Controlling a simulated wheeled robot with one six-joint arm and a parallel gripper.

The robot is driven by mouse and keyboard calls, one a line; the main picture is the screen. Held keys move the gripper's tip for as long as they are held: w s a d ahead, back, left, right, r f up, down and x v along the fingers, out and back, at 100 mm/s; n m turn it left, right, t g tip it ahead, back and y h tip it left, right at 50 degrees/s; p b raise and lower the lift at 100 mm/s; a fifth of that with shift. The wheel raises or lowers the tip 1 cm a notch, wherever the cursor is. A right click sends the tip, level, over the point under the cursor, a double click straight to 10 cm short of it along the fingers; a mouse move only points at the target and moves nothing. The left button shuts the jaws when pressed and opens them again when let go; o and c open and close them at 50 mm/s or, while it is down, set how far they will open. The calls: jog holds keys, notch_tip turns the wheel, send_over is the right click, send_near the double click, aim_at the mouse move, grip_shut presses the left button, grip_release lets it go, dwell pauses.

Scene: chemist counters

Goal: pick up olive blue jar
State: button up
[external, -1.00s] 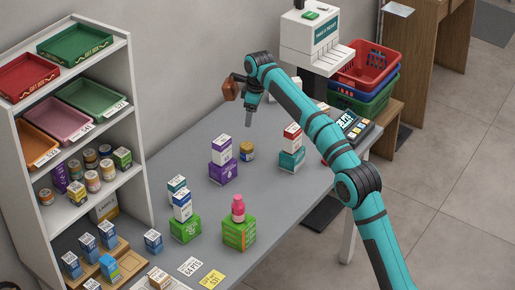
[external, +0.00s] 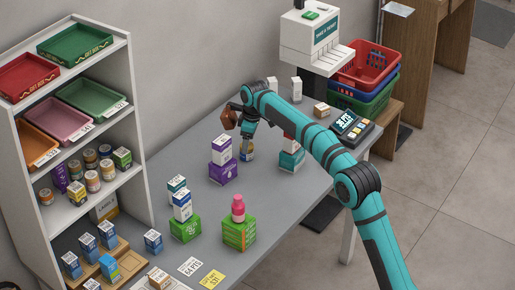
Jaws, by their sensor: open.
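The olive and blue jar (external: 248,156) is small, round and upright on the grey counter, just right of a white and purple box stack. My gripper (external: 246,149) points down and is open, with its fingers right at the jar. The fingers and wrist cover the jar's upper part. I cannot tell from this view whether the fingers are on both sides of it or touching it.
A white box on a purple box (external: 223,172) stands close to the jar's left. A pink bottle (external: 238,208) on a green box stands nearer. Bare counter lies in front of the jar.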

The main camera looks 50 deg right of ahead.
jog(key=shift+w+a+f, duration=0.1)
jog(key=shift+w+f, duration=0.1)
jog(key=shift+f, duration=1.15)
jog(key=shift+w+f, duration=0.2)
jog(key=shift+f, duration=1.1)
jog(key=c, duration=1.1)
